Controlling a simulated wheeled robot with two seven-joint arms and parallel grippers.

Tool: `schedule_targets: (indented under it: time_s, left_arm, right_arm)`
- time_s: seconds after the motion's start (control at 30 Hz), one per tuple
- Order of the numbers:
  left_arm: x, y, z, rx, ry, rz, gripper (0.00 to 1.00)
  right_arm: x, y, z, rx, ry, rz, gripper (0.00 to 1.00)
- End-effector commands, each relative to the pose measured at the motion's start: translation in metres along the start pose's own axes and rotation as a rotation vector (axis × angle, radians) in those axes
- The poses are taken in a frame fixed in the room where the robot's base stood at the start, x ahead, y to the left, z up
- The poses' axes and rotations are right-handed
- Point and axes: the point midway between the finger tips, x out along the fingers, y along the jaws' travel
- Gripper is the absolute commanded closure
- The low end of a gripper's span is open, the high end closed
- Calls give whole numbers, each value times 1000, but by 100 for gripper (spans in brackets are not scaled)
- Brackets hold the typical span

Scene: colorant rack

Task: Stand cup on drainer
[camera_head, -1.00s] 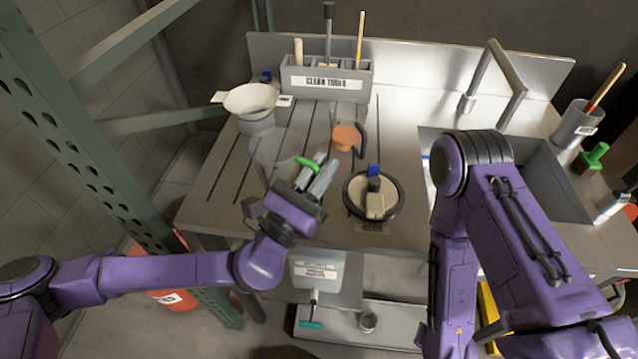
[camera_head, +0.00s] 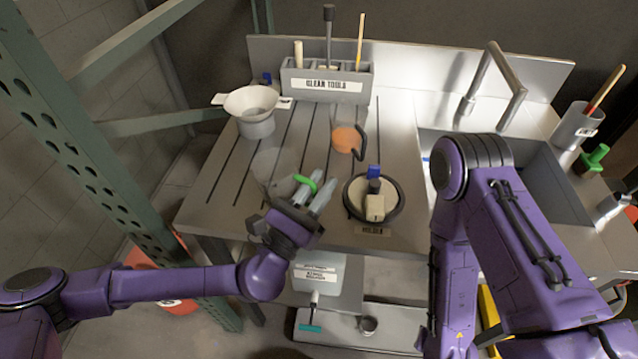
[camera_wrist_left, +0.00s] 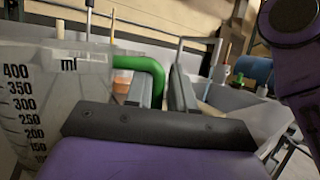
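A clear measuring cup (camera_head: 274,168) with a green handle (camera_head: 306,181) is over the front left part of the grooved metal drainer (camera_head: 222,186). Its markings show upright on the cup wall (camera_wrist_left: 40,100) in the left wrist view. My left gripper (camera_head: 316,190) has one finger through the handle loop and the other outside it, with the handle's grip (camera_wrist_left: 155,80) between them. It appears shut on the handle. I cannot tell whether the cup's base touches the drainer. My right gripper is out of view; only my right arm shows.
A white funnel-topped container (camera_head: 254,122) stands behind the cup. A tool rack (camera_head: 326,86) and the sink (camera_head: 545,170) lie beyond.

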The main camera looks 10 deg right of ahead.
Motion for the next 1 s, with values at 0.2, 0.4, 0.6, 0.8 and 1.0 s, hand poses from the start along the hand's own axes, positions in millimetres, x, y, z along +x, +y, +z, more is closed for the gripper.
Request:
schedule_targets:
  time_s: [0.2, 0.4, 0.6, 0.8, 1.0]
  left_arm:
    - [-3, -1, -5, -5, 13, -1, 59]
    - [-1, -1, 0, -6, 13, -2, 59]
    - [-40, 1, 3, -4, 16, 2, 59]
    - [-90, 0, 5, -5, 13, 2, 59]
    - [-115, 0, 8, -3, 8, 1, 59]
  right_arm:
    - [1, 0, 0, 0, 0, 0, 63]
    - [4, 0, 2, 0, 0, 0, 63]
    - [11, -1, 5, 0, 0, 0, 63]
    - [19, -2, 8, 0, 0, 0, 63]
    - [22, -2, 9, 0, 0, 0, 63]
